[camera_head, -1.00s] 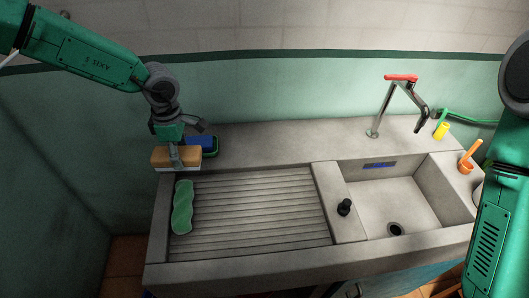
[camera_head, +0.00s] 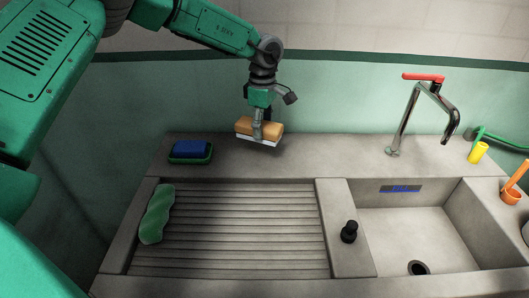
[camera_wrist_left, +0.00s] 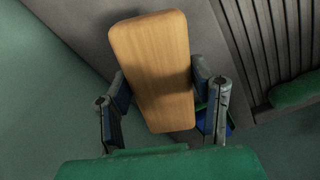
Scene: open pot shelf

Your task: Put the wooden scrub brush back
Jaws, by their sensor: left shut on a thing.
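The wooden scrub brush (camera_head: 270,126) has a tan wooden block and pale bristles facing down. My left gripper (camera_head: 258,132) is shut on it and holds it over the sink's back ledge, to the right of the blue sponge. Whether the bristles touch the ledge cannot be told. In the left wrist view the brush's wooden block (camera_wrist_left: 157,70) sits between the two fingers of my left gripper (camera_wrist_left: 163,95). My right gripper is not in view.
A blue sponge (camera_head: 191,148) lies in a green dish (camera_head: 178,160) on the back ledge. A wavy green object (camera_head: 156,215) lies on the ribbed drainboard (camera_head: 240,225). A red-handled tap (camera_head: 405,125), a yellow item (camera_head: 478,152) and an orange cup (camera_head: 511,196) stand right.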

